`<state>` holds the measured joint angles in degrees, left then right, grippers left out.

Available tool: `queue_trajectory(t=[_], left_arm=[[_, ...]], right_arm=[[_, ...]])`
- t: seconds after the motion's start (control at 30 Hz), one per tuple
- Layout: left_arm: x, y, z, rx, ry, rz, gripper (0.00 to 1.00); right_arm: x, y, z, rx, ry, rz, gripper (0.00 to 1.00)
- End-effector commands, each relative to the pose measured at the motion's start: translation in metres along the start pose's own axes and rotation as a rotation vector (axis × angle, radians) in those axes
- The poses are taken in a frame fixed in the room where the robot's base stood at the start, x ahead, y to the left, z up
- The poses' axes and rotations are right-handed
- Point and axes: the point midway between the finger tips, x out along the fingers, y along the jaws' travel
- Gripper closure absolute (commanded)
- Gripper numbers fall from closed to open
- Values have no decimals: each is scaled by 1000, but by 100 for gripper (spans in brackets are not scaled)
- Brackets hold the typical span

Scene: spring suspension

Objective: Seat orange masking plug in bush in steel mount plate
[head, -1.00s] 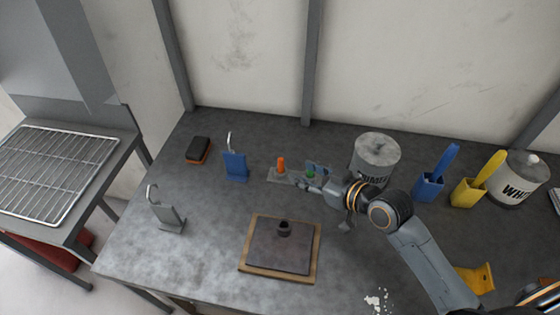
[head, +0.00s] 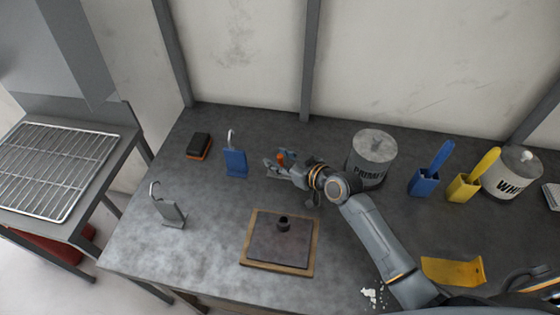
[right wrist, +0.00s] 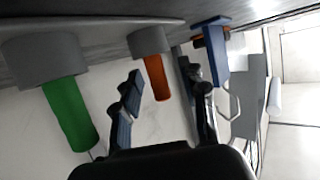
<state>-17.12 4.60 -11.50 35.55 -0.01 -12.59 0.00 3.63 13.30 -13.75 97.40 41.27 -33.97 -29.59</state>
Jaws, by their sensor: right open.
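The orange masking plug (head: 281,158) stands upright in a small grey rack (head: 272,175) at the back middle of the bench. My right gripper (head: 275,161) is open around it. In the right wrist view the orange plug (right wrist: 157,78) lies between the two spread fingers (right wrist: 162,84), with a gap on either side. The dark steel mount plate (head: 270,252) lies flat on a wooden board at the front middle. Its black bush (head: 284,222) stands up from it with an open top.
A blue hook stand (head: 236,163) is left of the rack. A primer tin (head: 371,160) stands to the right. A grey hook stand (head: 173,213) stands left of the plate, with clear bench between.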

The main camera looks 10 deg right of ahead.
Motion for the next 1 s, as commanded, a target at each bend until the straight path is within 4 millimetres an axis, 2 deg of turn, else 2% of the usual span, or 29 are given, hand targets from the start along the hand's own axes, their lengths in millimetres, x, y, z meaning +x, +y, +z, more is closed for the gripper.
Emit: queue_trajectory(t=[0.13, 0.33, 0.77, 1.0], left_arm=[[0, 0, 1, 0, -2, 0, 60], [0, 0, 2, 0, -3, 0, 60], [0, 0, 2, -1, -3, 0, 60], [0, 0, 2, -1, -3, 0, 60]], right_arm=[[0, 0, 0, 0, 0, 0, 59], [0, 0, 0, 0, 0, 0, 100], [-2, 0, -3, 0, 1, 0, 100], [-12, 0, -28, -2, 4, 0, 100]])
